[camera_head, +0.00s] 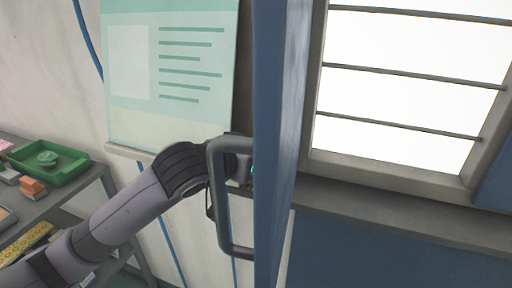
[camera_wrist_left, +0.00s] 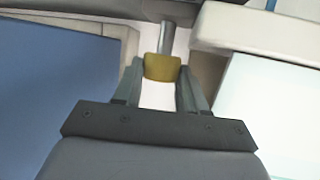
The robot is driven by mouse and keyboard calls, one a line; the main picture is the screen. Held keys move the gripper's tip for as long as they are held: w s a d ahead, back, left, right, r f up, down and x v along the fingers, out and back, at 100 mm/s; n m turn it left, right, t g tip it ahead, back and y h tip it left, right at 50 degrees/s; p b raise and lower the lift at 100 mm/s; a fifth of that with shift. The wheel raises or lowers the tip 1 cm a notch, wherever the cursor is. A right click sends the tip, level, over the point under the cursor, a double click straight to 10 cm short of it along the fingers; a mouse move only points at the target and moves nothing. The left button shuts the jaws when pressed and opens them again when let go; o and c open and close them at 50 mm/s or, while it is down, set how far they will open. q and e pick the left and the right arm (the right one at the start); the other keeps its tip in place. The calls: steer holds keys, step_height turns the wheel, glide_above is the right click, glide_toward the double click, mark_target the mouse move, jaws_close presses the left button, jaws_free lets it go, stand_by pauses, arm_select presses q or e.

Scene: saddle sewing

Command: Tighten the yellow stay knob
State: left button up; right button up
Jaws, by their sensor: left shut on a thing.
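The yellow stay knob (camera_wrist_left: 162,68) sits at the end of a short grey metal rod (camera_wrist_left: 168,38) in the left wrist view. My left gripper (camera_wrist_left: 161,76) has a finger on each side of the knob and is shut on it. In the head view my left arm reaches in from the left, and the wrist passes behind a grey handle. The knob and my fingertips are hidden there behind the handle and the blue panel. My right gripper is in neither view.
The blue panel (camera_head: 284,120) stands nearly edge-on with the grey handle (camera_head: 219,200) on its left side. A barred window (camera_head: 410,85) is at right. At left, a shelf (camera_head: 85,180) holds a green tray (camera_head: 72,174). A pale green poster (camera_head: 170,75) hangs behind.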

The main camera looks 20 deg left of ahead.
arm_select(q)
steer(key=shift+m+h, duration=0.3)
steer(key=shift+h, duration=0.1)
steer(key=o, duration=1.1)
steer(key=shift+c, duration=0.2)
